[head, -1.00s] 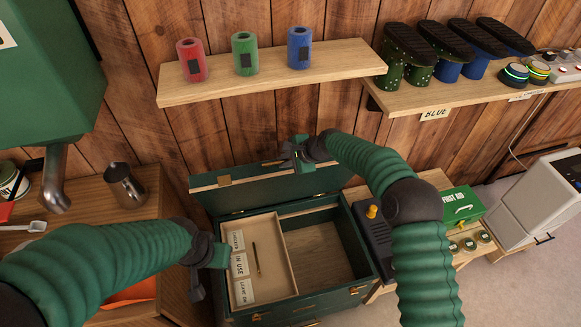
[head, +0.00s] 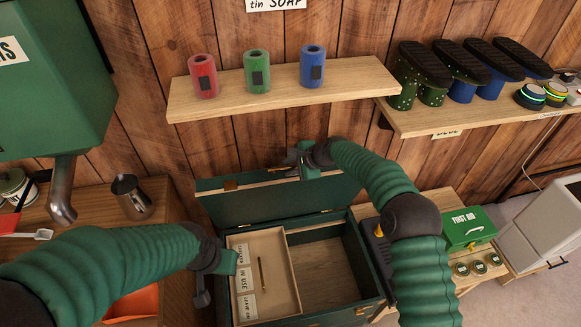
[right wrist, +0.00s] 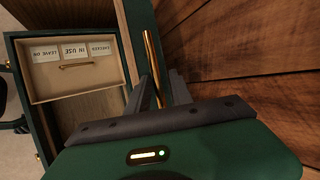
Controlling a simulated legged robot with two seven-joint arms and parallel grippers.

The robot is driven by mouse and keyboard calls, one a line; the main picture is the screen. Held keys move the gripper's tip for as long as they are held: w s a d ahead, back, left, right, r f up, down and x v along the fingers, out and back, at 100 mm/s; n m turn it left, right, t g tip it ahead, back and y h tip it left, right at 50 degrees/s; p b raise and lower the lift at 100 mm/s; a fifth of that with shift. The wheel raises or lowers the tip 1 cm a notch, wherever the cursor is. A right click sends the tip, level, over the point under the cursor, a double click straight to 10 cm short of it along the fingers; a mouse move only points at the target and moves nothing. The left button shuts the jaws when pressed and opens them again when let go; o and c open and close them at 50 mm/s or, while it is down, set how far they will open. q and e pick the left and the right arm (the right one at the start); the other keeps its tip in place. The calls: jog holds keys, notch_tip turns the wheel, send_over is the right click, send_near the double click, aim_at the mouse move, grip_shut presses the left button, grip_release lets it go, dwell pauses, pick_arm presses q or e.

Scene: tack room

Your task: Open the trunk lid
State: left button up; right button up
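The dark green trunk (head: 368,262) stands open below the wall shelf. Its lid (head: 265,203) is raised at the back, with its inner side facing me, and also shows in the right wrist view (right wrist: 140,22). My right gripper (head: 308,160) is at the lid's upper edge. In the right wrist view its two fingers (right wrist: 160,88) stand apart on either side of a brass bar (right wrist: 151,62), with a gap visible. My left gripper (head: 230,262) is at the trunk's left side, beside the tray; its fingers are not clear enough to tell their state.
A tray (head: 275,268) with labels and a thin stick lies in the trunk's left part; the right part looks empty. A shelf (head: 285,92) with red, green and blue cylinders hangs above the lid. A first-aid box (head: 468,228) stands right.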

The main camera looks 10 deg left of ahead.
jog(key=shift+s+f, duration=0.15)
jog(key=b+v, duration=0.2)
jog(key=v, duration=1.5)
jog(key=shift+w, duration=0.2)
jog(key=shift+a, duration=0.1)
jog(key=s+d+f+n+h, duration=0.2)
jog(key=s+d, duration=0.4)
jog(key=s, duration=0.4)
jog(key=s+d+f+n+g+h, duration=0.1)
jog(key=s+d+f+n, duration=0.4)
jog(key=s, duration=0.5)
jog(key=s+d+f+n+g+h, duration=0.1)
jog(key=s+d+f+n+h, duration=0.2)
jog(key=s+d+n, duration=0.3)
jog(key=s+d+f, duration=0.1)
jog(key=s, duration=0.3)
jog(key=shift+h, duration=0.3)
jog(key=shift+s, duration=0.1)
dwell(2.5)
